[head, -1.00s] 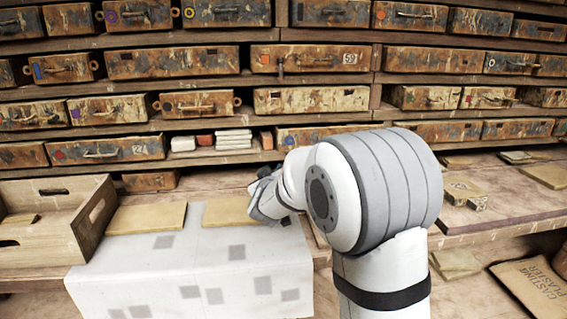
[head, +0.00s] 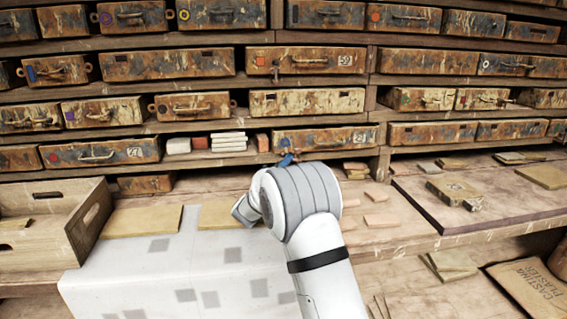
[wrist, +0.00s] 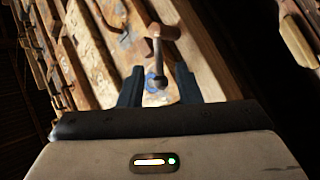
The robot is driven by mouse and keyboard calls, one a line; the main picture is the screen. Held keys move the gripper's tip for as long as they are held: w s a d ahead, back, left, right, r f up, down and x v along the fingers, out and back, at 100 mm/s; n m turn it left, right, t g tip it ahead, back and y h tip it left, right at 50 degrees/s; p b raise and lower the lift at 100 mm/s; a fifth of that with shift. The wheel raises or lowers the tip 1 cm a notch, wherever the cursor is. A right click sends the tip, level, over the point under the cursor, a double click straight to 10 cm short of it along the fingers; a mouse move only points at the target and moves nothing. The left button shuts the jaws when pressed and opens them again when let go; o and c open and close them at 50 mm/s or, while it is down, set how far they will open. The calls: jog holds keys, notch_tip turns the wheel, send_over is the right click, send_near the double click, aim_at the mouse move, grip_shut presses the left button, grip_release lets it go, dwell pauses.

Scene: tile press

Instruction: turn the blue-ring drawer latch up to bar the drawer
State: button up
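The blue-ring drawer (head: 340,139) is in the lowest full row of the rack in the head view, just beyond my arm. In the wrist view a metal latch lever (wrist: 157,57) with a round knob at its near end lies in front of a blue ring (wrist: 151,82). My gripper (wrist: 158,72) is open, with one dark finger on each side of the lever. I cannot tell whether either finger touches it. In the head view my wrist hides most of the gripper and the latch.
Drawers with handles fill the rack above. A wooden crate (head: 60,232) stands at the left, beside a white sheet (head: 190,265) with grey squares. Small tiles (head: 381,220) lie on the bench to the right of my arm.

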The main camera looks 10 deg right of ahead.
jog(key=shift+w+d+r, duration=0.1)
jog(key=shift+w+d, duration=0.25)
jog(key=shift+w, duration=0.05)
jog(key=shift+c, duration=0.2)
grip_shut()
jog(key=shift+a+r, duration=0.1)
jog(key=shift+r, duration=0.1)
